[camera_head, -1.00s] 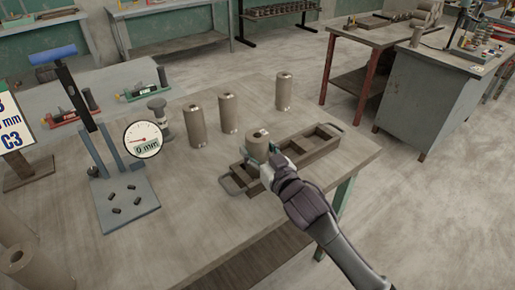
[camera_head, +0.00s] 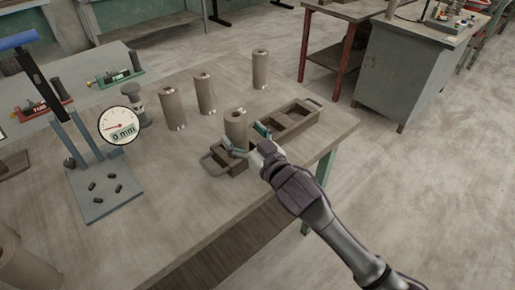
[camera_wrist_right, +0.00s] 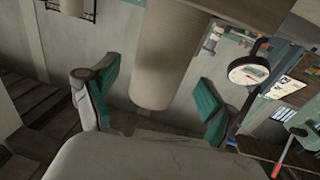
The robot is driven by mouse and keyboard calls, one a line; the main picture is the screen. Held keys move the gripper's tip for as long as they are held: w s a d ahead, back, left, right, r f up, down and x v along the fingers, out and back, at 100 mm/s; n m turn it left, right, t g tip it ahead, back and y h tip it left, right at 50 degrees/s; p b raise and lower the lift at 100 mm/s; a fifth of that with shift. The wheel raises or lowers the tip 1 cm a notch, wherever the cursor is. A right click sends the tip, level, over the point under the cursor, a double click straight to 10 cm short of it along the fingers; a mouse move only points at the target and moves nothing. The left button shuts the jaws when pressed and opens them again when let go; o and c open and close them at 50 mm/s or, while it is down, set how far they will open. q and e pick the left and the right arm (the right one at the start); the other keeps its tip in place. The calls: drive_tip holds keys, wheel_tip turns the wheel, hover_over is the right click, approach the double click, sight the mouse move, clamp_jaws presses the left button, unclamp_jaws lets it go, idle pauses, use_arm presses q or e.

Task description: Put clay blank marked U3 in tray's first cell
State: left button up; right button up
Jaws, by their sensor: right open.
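A tan clay cylinder (camera_head: 236,124) stands upright at the tray, toward its left part; its base is hidden by my gripper, and no marking is readable. The long brown tray (camera_head: 292,127) has handles at its ends and several cells. My right gripper (camera_head: 247,142) is open, its green-padded fingers spread on either side of the cylinder's lower part. In the right wrist view the cylinder (camera_wrist_right: 165,60) lies between the two fingers (camera_wrist_right: 153,100), with visible gaps on both sides. My left gripper is not in view.
Three more clay cylinders stand behind the tray: left (camera_head: 172,105), middle (camera_head: 205,94) and right (camera_head: 260,70). A dial gauge (camera_head: 119,126) reading 0 mm and a metal stand (camera_head: 100,190) are at the left.

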drive_tip(key=v, duration=0.8)
drive_tip(key=shift+s+d, duration=0.15)
drive_tip(key=shift+s, duration=0.15)
drive_tip(key=s+d+f+m+g+h, duration=0.3)
drive_tip(key=s+d+f+g+h, duration=0.4)
drive_tip(key=f, duration=0.5)
drive_tip(key=s+d+f+g+h, duration=0.1)
drive_tip(key=s+d+f+g, duration=0.25)
drive_tip(key=s, duration=0.55)
drive_tip(key=s+d+f+g, duration=0.2)
drive_tip(key=s+d+f, duration=0.25)
drive_tip(key=s, duration=0.35)
drive_tip(key=s+f+g+p, duration=0.1)
drive_tip(key=s+f, duration=0.2)
drive_tip(key=f, duration=2.4)
drive_tip(key=s+d+f+g+p, duration=0.1)
drive_tip(key=s+d+f, duration=0.1)
drive_tip(key=s+f, duration=1.1)
drive_tip(key=s, duration=0.2)
drive_tip(key=shift+s+d, duration=0.4)
